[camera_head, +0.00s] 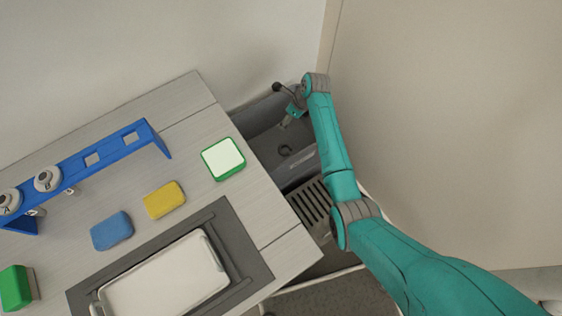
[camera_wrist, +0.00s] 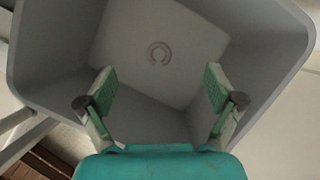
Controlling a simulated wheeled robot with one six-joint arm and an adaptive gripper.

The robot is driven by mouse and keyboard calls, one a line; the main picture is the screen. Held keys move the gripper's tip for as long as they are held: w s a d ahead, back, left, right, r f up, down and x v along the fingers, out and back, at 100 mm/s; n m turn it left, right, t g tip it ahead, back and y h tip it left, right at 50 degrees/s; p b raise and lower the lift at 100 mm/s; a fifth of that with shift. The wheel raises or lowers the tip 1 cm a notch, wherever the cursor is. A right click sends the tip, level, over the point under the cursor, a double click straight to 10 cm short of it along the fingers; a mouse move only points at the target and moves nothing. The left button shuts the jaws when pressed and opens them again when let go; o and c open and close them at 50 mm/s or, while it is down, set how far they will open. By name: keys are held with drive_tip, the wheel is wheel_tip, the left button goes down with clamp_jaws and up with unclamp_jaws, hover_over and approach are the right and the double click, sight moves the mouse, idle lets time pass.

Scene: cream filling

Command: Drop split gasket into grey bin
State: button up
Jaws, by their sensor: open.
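The split gasket (camera_wrist: 159,54) is a grey C-shaped ring. It lies on the floor of the grey bin (camera_wrist: 55,50), in the far part of it as the wrist view shows. In the head view the gasket (camera_head: 284,150) shows as a dark open ring inside the bin (camera_head: 258,113), beside the table. My gripper (camera_wrist: 160,85) is open and empty over the bin, its two green-padded fingers apart, with the gasket below and beyond them. In the head view my gripper (camera_head: 290,113) is small at the end of the teal arm, over the bin.
The table at left bears a blue rack (camera_head: 115,152) with grey round parts, a green-rimmed white box (camera_head: 223,159), a yellow block (camera_head: 164,200), a blue block (camera_head: 111,231), a green block (camera_head: 15,288) and a white tray (camera_head: 165,282). A slatted crate (camera_head: 312,207) stands by the bin.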

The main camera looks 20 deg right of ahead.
drive_tip(key=v, duration=1.1)
drive_tip(key=shift+d, duration=0.1)
